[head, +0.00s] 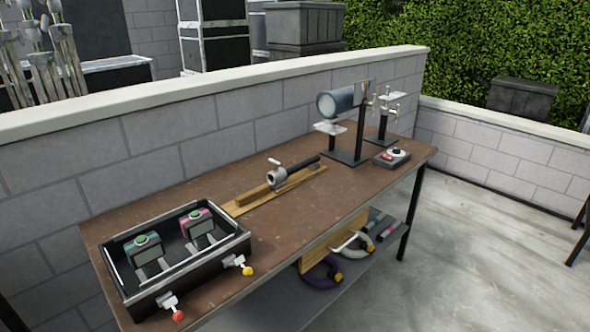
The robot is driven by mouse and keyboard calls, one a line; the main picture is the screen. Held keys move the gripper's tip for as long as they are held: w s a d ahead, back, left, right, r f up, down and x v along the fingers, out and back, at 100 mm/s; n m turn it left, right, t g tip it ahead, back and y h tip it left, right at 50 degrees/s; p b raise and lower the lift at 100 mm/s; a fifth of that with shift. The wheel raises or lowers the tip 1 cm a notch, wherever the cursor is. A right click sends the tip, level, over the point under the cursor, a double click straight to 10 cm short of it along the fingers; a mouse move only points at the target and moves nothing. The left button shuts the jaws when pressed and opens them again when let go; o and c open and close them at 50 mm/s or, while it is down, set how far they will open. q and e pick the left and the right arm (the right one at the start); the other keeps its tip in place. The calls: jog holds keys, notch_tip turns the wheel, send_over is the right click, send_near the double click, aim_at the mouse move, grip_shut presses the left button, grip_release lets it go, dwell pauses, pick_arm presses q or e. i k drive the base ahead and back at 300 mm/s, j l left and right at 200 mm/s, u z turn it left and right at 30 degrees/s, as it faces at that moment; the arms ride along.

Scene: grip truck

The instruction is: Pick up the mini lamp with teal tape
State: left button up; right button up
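A mini lamp with teal tape (140,245) lies in the left part of an open black case (184,284). A second mini lamp with pink tape (196,220) lies to its right in the same case. Both have a pale panel below the taped end. The case sits at the near left end of a brown table. Neither of my grippers shows in the head view.
The brown table (252,262) stands along a grey block wall (214,141). A clamp on a wooden board (241,205), a stand with a cylindrical lamp (336,103), and a small control box (392,157) lie beyond.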

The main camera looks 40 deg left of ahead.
aim_at(145, 256)
jog(key=i+u, duration=0.2)
jog(key=i, duration=0.3)
jog(key=i+l+u, duration=0.25)
jog(key=i, duration=0.2)
jog(key=i+l+u, duration=0.1)
jog(key=u, duration=0.35)
jog(key=i+l+u, duration=0.15)
jog(key=i+u, duration=0.15)
jog(key=u, duration=0.2)
jog(key=i+l+u, duration=0.15)
jog(key=u, duration=0.3)
jog(key=l+u, duration=0.45)
jog(key=i+j, duration=0.05)
jog(key=j, duration=0.05)
